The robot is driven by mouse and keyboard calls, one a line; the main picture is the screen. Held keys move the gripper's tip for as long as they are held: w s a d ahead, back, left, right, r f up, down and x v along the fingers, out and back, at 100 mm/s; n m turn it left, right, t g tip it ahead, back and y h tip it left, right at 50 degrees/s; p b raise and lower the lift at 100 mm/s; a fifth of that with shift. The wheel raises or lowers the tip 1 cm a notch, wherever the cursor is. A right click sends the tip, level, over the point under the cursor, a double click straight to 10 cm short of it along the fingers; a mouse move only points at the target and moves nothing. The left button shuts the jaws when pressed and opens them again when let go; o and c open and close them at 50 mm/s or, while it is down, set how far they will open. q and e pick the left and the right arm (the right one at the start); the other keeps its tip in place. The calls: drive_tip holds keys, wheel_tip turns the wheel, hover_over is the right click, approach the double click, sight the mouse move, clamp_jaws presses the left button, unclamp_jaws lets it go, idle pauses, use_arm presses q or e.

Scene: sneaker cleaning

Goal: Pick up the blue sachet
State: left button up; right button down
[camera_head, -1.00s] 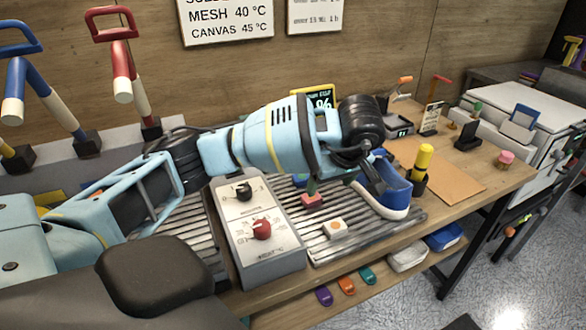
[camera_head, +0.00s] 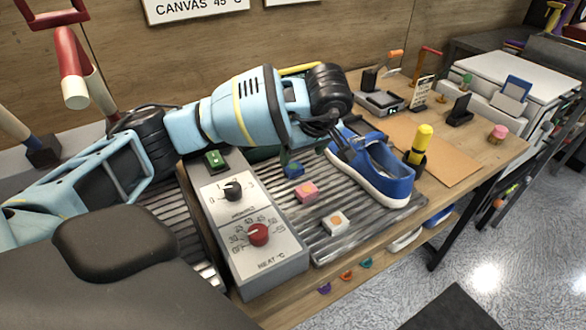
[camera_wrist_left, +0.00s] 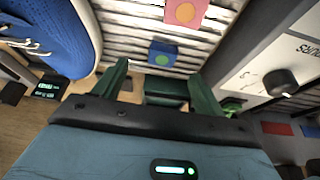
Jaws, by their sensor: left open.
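The blue sachet (camera_head: 293,170) is a small blue block on the ribbed grey rack (camera_head: 290,222), behind the pink one. In the left wrist view the blue sachet (camera_wrist_left: 163,54) shows a green dot on its face and lies just beyond the fingertips. My left gripper (camera_head: 303,153) is above and behind it in the head view, fingers pointing down. My right gripper is out of view.
The pink sachet (camera_head: 306,191) and white sachet (camera_head: 335,222) lie nearer on the rack. The blue sneaker (camera_head: 378,172) stands close on the right. The control box (camera_head: 262,268) with black and red knobs is on the left. A yellow-handled tool (camera_head: 422,143) stands beyond the sneaker.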

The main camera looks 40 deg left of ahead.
sight(293, 166)
use_arm(q)
drive_tip(key=shift+a+x, duration=0.2)
drive_tip(key=shift+x, duration=1.45)
drive_tip(key=shift+a+x, duration=0.15)
drive_tip(key=shift+x, duration=1.55)
drive_tip(key=shift+r, duration=0.2)
drive_tip(key=c, duration=1.1)
